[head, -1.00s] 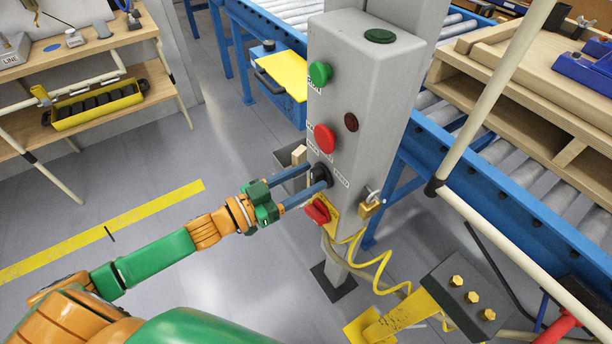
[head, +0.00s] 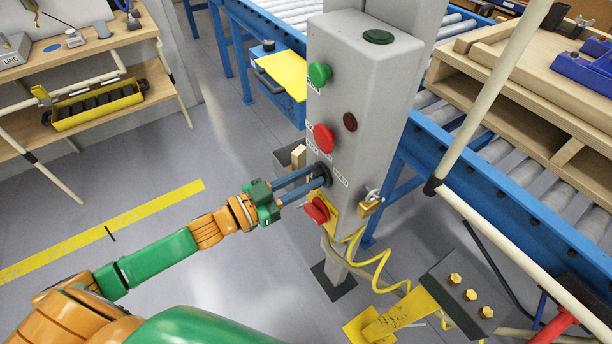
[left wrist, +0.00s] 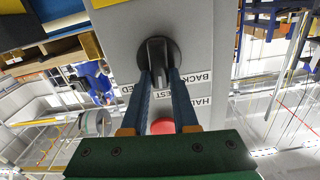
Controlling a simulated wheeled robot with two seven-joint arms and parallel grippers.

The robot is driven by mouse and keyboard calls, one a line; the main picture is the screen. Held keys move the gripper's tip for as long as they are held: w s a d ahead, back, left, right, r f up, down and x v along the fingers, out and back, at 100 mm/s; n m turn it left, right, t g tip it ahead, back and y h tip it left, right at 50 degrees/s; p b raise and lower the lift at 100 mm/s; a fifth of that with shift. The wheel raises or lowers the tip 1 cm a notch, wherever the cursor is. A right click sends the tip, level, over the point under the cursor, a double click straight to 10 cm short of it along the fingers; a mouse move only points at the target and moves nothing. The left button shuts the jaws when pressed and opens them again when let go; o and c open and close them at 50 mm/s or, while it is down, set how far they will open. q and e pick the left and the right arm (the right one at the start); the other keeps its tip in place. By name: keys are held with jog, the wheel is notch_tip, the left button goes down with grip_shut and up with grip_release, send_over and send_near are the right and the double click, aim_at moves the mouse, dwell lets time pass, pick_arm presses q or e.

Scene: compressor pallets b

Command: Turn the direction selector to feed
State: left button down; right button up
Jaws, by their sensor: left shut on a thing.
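The direction selector is a black rotary knob (head: 321,174) on the front of the grey control post (head: 352,120), between the red button above and the red switch below. In the left wrist view the knob (left wrist: 157,52) shows its raised grip bar between my fingertips. My left gripper (head: 318,176) is shut on this bar, its two blue fingers on either side. White labels sit around the knob; one (left wrist: 193,78) reads "BACK", and the one on the other side is partly hidden by a finger. My right gripper is not in view.
A green button (head: 320,74) and a red button (head: 324,138) are above the knob. A red switch (head: 317,210) on a yellow plate and a padlock (head: 370,205) are just below. A blue roller conveyor (head: 480,185) runs behind the post.

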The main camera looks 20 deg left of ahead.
pick_arm(q)
jog(key=shift+s+d+f+m+p, duration=0.1)
jog(key=shift+m+p, duration=0.05)
jog(key=shift+m, duration=1.15)
jog(key=shift+s+d+f+m+p, duration=0.1)
jog(key=shift+d+m+p, duration=0.05)
jog(key=shift+m, duration=1.15)
jog(key=shift+s+d+f+m+p, duration=0.1)
jog(key=shift+m+p, duration=0.05)
jog(key=shift+m, duration=1.15)
jog(key=c, duration=0.7)
grip_release()
jog(key=shift+b+v, duration=0.4)
jog(key=shift+v, duration=3.15)
